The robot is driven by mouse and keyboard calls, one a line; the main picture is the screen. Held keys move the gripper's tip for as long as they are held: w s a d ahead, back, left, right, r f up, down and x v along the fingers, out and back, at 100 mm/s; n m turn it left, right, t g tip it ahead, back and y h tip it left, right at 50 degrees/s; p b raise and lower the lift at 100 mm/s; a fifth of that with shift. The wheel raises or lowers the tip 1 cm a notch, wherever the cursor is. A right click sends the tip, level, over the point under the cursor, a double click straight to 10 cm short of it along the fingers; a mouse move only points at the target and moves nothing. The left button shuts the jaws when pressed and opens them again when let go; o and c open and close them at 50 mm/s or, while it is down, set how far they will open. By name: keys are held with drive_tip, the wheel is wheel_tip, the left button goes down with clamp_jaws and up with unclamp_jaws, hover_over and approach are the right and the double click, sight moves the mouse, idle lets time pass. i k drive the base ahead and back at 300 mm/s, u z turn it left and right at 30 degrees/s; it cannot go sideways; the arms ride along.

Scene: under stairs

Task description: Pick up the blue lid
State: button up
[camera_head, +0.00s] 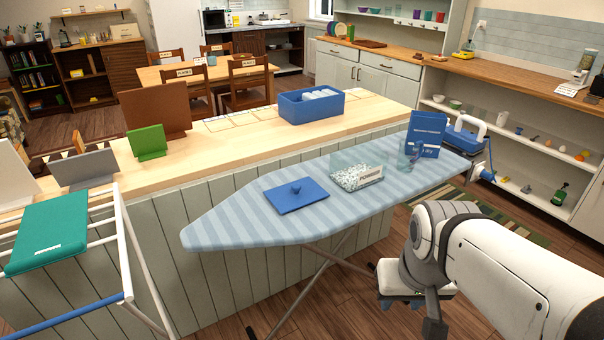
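The blue lid (289,197) lies flat on the striped ironing board (232,222), left of the board's middle. My gripper (410,318) hangs at the lower right, in front of the board and apart from the lid. Only part of it shows below my white arm, and I cannot tell whether its fingers are open or shut.
On the board stand a clear container with a white label (357,177), a glass mug (409,155) and an upright blue box (426,134). A blue iron (463,137) is at the right end. A wooden counter (232,137) runs behind. A drying rack (124,240) stands left.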

sight(289, 196)
drive_tip(key=z, duration=0.25)
drive_tip(key=i, duration=1.35)
drive_tip(key=u, duration=0.35)
